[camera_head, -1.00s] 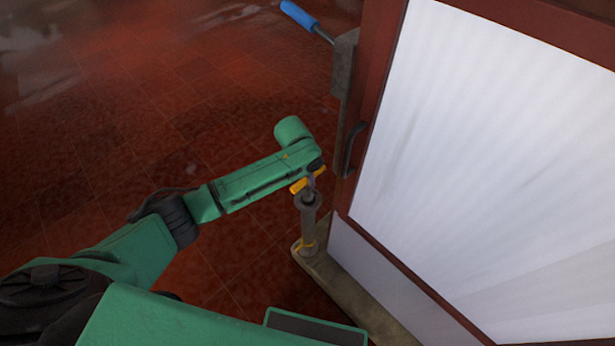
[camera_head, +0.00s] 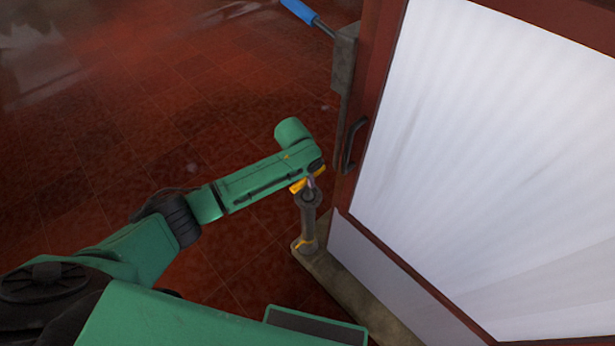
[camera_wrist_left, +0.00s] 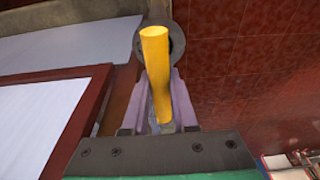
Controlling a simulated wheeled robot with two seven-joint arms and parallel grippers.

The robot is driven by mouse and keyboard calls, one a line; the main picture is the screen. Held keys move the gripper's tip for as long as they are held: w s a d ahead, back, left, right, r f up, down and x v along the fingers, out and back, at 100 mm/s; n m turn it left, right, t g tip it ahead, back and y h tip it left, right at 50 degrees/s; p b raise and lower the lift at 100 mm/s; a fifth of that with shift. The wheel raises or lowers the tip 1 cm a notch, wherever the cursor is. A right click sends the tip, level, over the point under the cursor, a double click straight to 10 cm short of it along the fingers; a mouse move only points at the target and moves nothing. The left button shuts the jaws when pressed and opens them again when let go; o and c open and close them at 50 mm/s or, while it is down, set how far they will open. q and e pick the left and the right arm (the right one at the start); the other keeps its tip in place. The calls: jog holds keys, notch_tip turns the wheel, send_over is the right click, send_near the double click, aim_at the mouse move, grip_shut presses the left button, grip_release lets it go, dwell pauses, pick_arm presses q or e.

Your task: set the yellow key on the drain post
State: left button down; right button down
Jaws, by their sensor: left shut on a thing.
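The yellow key (camera_head: 306,182) is in my left gripper (camera_head: 314,178), right at the top of the drain post (camera_head: 308,228). In the left wrist view the key's yellow bar (camera_wrist_left: 158,70) lies between the fingers of my left gripper (camera_wrist_left: 158,100), which are shut on it. The grey round top of the drain post (camera_wrist_left: 177,42) shows just behind the bar. The key's lower end is hidden, so I cannot tell how far it sits in the post. My right gripper is not in view.
The post stands on a stone-like kerb (camera_head: 345,290) beside a red-framed white panel (camera_head: 480,170) with a dark handle (camera_head: 353,145). A blue-gripped lever (camera_head: 299,12) sticks out of a grey box (camera_head: 345,60) above. Red tiled floor (camera_head: 130,130) at left is open.

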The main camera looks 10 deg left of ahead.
pick_arm(q)
jog(key=shift+f, duration=0.35)
dwell(0.3)
jog(key=shift+f, duration=0.45)
dwell(0.3)
jog(key=shift+f, duration=0.1)
dwell(0.3)
jog(key=shift+c, duration=1.2)
grip_release()
